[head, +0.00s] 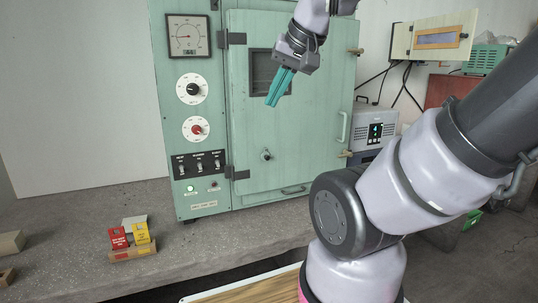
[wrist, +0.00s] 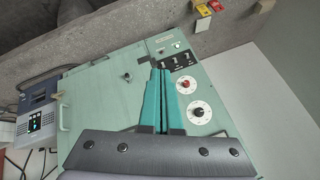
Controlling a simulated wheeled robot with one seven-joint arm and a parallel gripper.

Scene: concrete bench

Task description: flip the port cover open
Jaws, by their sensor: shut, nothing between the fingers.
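A pale green cabinet (head: 308,120) stands on the concrete bench, its door closed. A small dark round fitting (head: 266,155) sits low on the door and may be the port cover; it also shows in the wrist view (wrist: 127,77). It is too small to tell whether it is open or shut. My gripper (head: 273,103) has teal fingers, shut and empty, pointing down in front of the door's dark window (head: 262,72). In the head view it is above the fitting and appears apart from it. In the wrist view the fingertips (wrist: 160,72) lie beside the fitting.
The panel left of the door holds a gauge (head: 188,36), two dials (head: 192,89) and switches (head: 199,164). A door handle (head: 342,127) sticks out at right. Red and yellow blocks (head: 118,238) lie on the bench (head: 70,215). A grey box (head: 374,126) stands right.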

